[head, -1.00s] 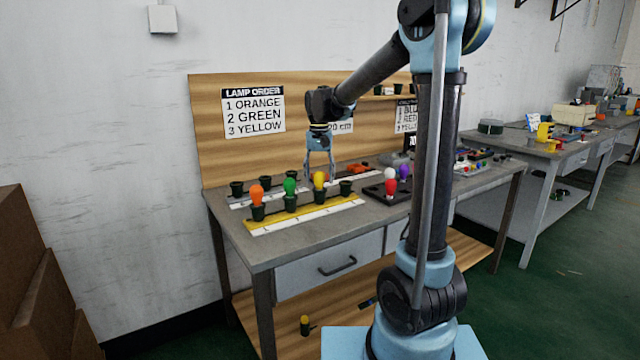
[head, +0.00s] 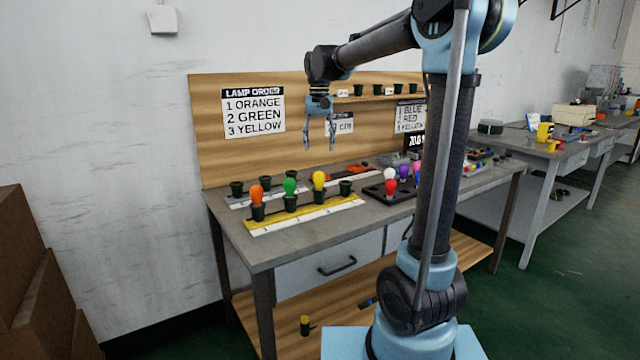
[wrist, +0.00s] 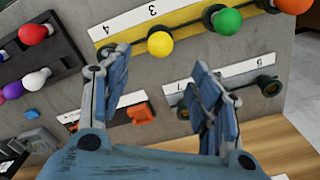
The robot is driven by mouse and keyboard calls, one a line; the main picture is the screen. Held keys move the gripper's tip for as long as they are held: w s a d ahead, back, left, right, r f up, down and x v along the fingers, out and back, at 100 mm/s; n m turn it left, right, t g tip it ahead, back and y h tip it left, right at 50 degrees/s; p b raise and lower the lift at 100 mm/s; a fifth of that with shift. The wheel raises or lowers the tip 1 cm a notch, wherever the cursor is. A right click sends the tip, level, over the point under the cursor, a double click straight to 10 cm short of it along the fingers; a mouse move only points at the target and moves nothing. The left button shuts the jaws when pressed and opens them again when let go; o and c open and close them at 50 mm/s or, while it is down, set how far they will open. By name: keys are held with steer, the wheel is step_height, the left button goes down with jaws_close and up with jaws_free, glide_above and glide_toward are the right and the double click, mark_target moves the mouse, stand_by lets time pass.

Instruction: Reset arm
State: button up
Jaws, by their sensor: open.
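My gripper (head: 320,148) hangs open and empty above the workbench (head: 285,246), in front of the wooden backboard. In the wrist view my gripper (wrist: 165,95) shows its two fingers spread apart, with nothing between them. Below it, orange (head: 257,193), green (head: 290,186) and yellow (head: 319,180) lamps stand upright in dark sockets on the yellow strip (head: 268,226). A socket (head: 345,188) at the strip's right end holds no lamp. The wrist view also shows the yellow (wrist: 160,44), green (wrist: 227,21) and orange (wrist: 292,4) lamps.
A dark tray (head: 376,193) with white, red and purple lamps lies right of the strip. A lamp-order sign (head: 253,112) is on the backboard. A shelf (head: 376,98) with sockets juts from it. Brown boxes (head: 28,270) stand at far left; another bench (head: 550,150) stands at right.

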steer(key=s+d+f+t, duration=0.1)
steer(key=s+d+f, duration=0.3)
steer(key=s+d, duration=0.4)
steer(key=s+d+f, duration=0.4)
steer(key=s+d, duration=0.3)
steer(key=s, duration=0.2)
steer(key=s+d+f, duration=0.3)
steer(key=s+f, duration=0.4)
steer(key=f, duration=0.1)
steer(key=s+d+f+t, duration=0.1)
steer(key=s+d+f, duration=0.2)
steer(key=s+f, duration=0.4)
steer(key=shift+s+d+f, duration=0.2)
steer(key=shift+s+f, duration=0.15)
steer(key=shift+f, duration=0.05)
steer(key=shift+w+f, duration=0.2)
steer(key=shift+w, duration=0.2)
